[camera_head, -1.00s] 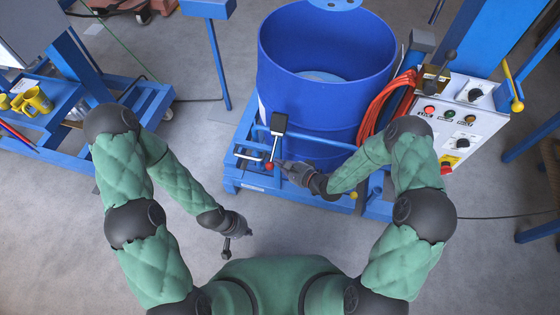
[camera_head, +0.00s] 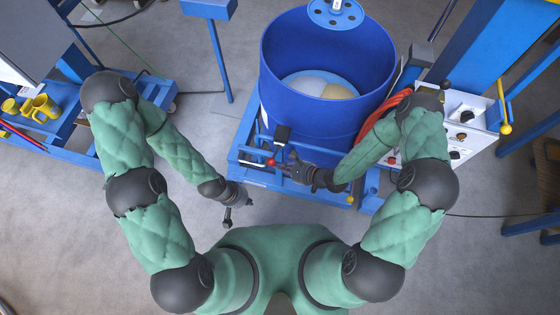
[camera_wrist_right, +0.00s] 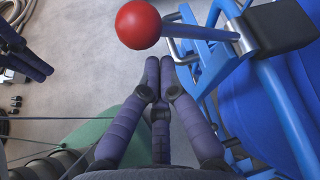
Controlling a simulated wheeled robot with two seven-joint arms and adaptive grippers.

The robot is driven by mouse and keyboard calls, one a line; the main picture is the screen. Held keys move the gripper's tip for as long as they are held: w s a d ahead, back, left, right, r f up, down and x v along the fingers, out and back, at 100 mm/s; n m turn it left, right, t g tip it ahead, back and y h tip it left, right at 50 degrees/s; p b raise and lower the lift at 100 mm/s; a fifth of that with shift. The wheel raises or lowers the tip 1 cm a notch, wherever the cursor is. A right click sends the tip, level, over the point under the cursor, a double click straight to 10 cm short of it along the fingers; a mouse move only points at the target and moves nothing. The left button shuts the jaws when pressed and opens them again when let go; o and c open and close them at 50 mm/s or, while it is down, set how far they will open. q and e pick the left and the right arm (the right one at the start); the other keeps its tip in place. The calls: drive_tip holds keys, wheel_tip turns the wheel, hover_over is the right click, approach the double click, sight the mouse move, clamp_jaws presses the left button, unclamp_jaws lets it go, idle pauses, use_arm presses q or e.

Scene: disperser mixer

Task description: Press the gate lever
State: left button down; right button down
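The gate lever has a red ball knob (camera_head: 271,161) on a thin rod. It comes from a black block (camera_head: 283,134) on the blue frame in front of the drum. In the right wrist view the red knob (camera_wrist_right: 138,24) is large at the top, just beyond and left of my fingertips. My right gripper (camera_head: 291,166) is just right of the knob in the head view. Its fingers (camera_wrist_right: 160,75) are drawn together at the tips with nothing between them; I see no clear contact with the knob. My left gripper (camera_head: 243,199) hangs low over bare floor, its finger state unclear.
The open blue drum (camera_head: 322,120) stands behind the lever on a blue frame. A control panel (camera_head: 466,132) stands right of it, partly hidden by my right arm. A red hose (camera_head: 384,112) lies beside the drum.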

use_arm(q)
drive_tip(key=shift+r+p, duration=0.45)
drive_tip(key=shift+r, duration=0.15)
use_arm(e)
drive_tip(key=shift+w+r, duration=0.2)
drive_tip(key=shift+r, duration=0.4)
drive_tip(key=shift+d, duration=0.1)
